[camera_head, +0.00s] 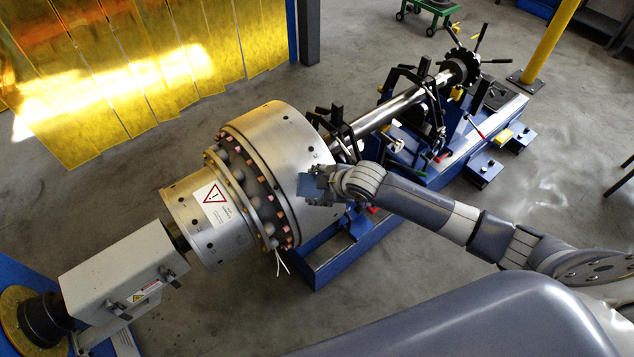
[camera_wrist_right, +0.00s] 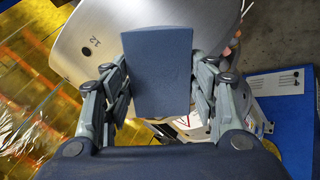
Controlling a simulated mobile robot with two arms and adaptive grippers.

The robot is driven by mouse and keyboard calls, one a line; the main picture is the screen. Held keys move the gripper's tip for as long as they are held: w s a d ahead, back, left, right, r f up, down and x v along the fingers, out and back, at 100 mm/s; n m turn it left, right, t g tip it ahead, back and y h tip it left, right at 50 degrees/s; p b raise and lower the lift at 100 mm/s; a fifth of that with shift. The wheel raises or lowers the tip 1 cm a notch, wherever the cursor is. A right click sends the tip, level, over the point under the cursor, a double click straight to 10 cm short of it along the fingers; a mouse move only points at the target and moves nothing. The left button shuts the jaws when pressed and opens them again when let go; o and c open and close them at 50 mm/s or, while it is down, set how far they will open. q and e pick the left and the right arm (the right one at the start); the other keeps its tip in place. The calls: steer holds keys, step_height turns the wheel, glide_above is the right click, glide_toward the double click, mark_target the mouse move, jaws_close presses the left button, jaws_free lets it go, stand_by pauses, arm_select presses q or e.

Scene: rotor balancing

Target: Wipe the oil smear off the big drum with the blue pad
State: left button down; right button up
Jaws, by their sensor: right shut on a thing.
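The big drum (camera_head: 290,140) is a silver metal cylinder with a ring of bolts, lying on its side left of centre in the head view. It also fills the top of the right wrist view (camera_wrist_right: 190,25). My right gripper (camera_head: 325,184) is shut on the blue pad (camera_head: 311,186) at the drum's right lower side. In the wrist view the pad (camera_wrist_right: 158,65) stands flat between the two fingers, in front of the drum. I cannot tell whether it touches the drum. No oil smear can be made out; the pad and gripper hide part of the drum. My left gripper is not in view.
A shaft (camera_head: 405,108) runs from the drum to the upper right over a blue stand (camera_head: 340,255) with clamps and handles. A grey drive box (camera_head: 120,275) joins the drum at lower left. Yellow curtains (camera_head: 150,65) hang behind.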

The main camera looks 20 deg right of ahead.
steer(key=shift+v, duration=1.55)
steer(key=shift+w+a+f, duration=0.1)
steer(key=shift+f, duration=0.05)
steer(key=shift+s+a+b+x, duration=0.1)
steer(key=shift+a+b+x, duration=0.15)
steer(key=shift+b+x, duration=0.65)
steer(key=shift+s+a+b+x, duration=0.1)
steer(key=shift+a+b+x, duration=0.25)
steer(key=shift+x, duration=1)
steer(key=shift+s+a+b+x, duration=0.1)
steer(key=shift+a+b+x, duration=0.1)
steer(key=shift+b+x, duration=0.7)
steer(key=shift+w+f, duration=0.15)
steer(key=shift+w, duration=0.05)
steer(key=shift+b+x, duration=0.45)
steer(key=shift+x, duration=0.5)
